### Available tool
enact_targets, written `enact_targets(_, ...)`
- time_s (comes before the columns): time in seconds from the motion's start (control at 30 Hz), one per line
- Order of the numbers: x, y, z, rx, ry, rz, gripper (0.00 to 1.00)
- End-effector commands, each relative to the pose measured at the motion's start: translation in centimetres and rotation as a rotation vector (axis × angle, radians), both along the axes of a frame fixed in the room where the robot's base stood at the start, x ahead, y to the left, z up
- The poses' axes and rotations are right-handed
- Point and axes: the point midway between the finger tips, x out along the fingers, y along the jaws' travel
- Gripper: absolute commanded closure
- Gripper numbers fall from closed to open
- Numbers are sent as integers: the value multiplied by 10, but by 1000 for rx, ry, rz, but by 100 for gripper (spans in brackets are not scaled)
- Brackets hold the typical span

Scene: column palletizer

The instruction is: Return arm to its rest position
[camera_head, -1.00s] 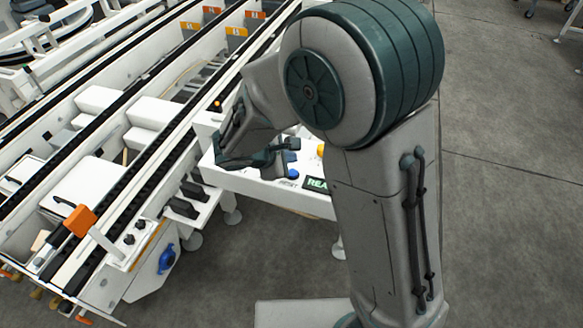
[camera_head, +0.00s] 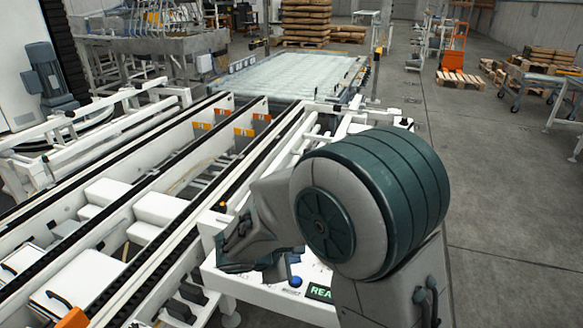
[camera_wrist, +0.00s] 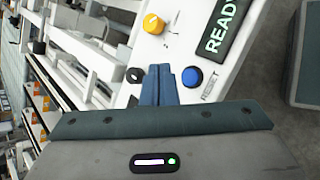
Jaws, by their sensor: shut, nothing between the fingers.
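My gripper (camera_wrist: 160,84) shows in the wrist view with its two blue-grey fingers together and nothing between them. It is over the white control panel (camera_wrist: 222,74), next to a blue button (camera_wrist: 192,77) marked RESET. A yellow knob (camera_wrist: 153,24) and a black knob (camera_wrist: 134,75) are on the same panel. A green-lit READY display (camera_wrist: 222,28) is at its upper right. In the head view my arm is bent in front of the panel (camera_head: 250,287), and the blue button (camera_head: 296,282) shows beside it. The fingertips are mostly hidden in the head view.
A white conveyor frame (camera_head: 180,235) with black belts fills the left. A roller bed (camera_head: 290,76) lies beyond it. Pallets with stacked sacks (camera_head: 306,20) stand at the back. Grey floor (camera_head: 490,170) on the right is clear near my arm.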

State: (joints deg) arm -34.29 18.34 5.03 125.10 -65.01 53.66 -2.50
Motion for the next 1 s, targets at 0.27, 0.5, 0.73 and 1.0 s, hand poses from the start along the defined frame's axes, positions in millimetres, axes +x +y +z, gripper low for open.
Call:
enact_targets(0.27, -32, -68, 51, 185, -22, -334, 100)
enact_targets(0.5, -95, -127, 99, 490, -68, -787, 100)
enact_targets(0.73, -149, -146, 135, 811, -135, -1156, 100)
enact_targets(1.0, -176, -144, 155, 1042, -185, -1368, 100)
